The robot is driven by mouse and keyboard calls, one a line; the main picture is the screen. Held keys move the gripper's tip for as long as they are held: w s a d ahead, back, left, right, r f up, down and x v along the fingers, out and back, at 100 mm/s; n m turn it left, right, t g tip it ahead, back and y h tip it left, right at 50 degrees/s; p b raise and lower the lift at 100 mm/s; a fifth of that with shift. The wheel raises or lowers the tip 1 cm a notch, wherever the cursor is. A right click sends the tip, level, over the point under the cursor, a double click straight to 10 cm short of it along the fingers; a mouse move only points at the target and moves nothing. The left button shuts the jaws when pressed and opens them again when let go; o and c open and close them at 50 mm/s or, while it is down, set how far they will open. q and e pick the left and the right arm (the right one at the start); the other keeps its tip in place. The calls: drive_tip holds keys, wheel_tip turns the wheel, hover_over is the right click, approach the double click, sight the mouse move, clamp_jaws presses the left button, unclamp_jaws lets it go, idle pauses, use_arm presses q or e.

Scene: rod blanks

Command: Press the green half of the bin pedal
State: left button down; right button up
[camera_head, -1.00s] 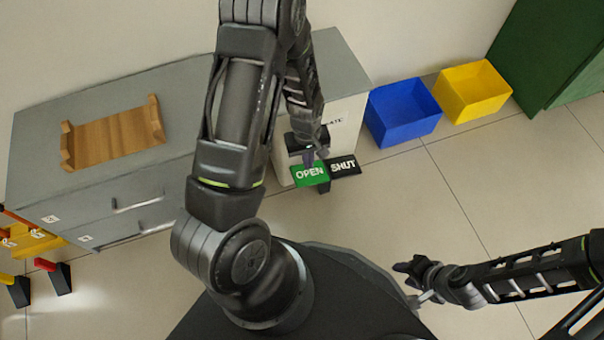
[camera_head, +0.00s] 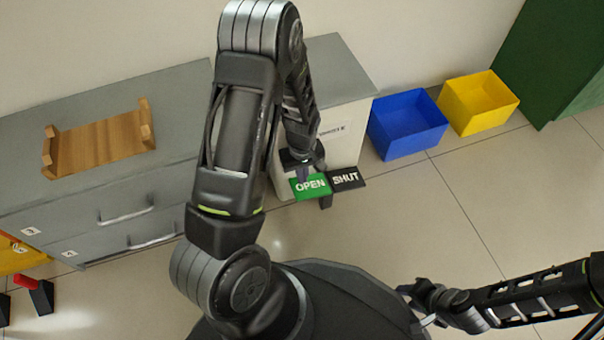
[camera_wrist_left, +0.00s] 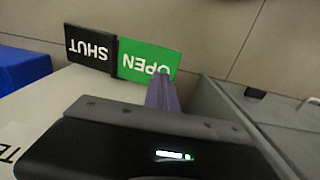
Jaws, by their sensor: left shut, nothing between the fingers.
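The bin pedal has a green half marked OPEN (camera_head: 310,186) and a black half marked SHUT (camera_head: 346,178), low at the front of a pale bin (camera_head: 345,135) with a grey top. My left gripper (camera_head: 303,174) is shut and empty, its fingertips at the upper edge of the green half. In the left wrist view its purple fingers (camera_wrist_left: 162,95) overlap the edge of the green half (camera_wrist_left: 150,60), with the black half (camera_wrist_left: 90,47) beside it. I cannot tell whether they touch. My right gripper (camera_head: 420,298) is low at the right, away from the pedal; its jaw state is unclear.
A grey drawer cabinet (camera_head: 180,100) with a wooden tray (camera_head: 100,138) on top stands left of the bin. A blue crate (camera_head: 407,125) and a yellow crate (camera_head: 478,103) stand to the right, near a green cabinet (camera_head: 555,65). The floor (camera_head: 420,220) in front is clear.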

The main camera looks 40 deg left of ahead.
sight(302, 187)
use_arm(q)
drive_tip(key=shift+f+b, duration=0.35)
drive_tip(key=shift+f, duration=0.6)
use_arm(e)
drive_tip(key=shift+w+f, duration=0.15)
drive_tip(key=shift+f, duration=0.5)
use_arm(q)
drive_tip(key=shift+r, duration=0.1)
drive_tip(key=shift+f, duration=0.2)
use_arm(e)
drive_tip(key=shift+f, duration=0.1)
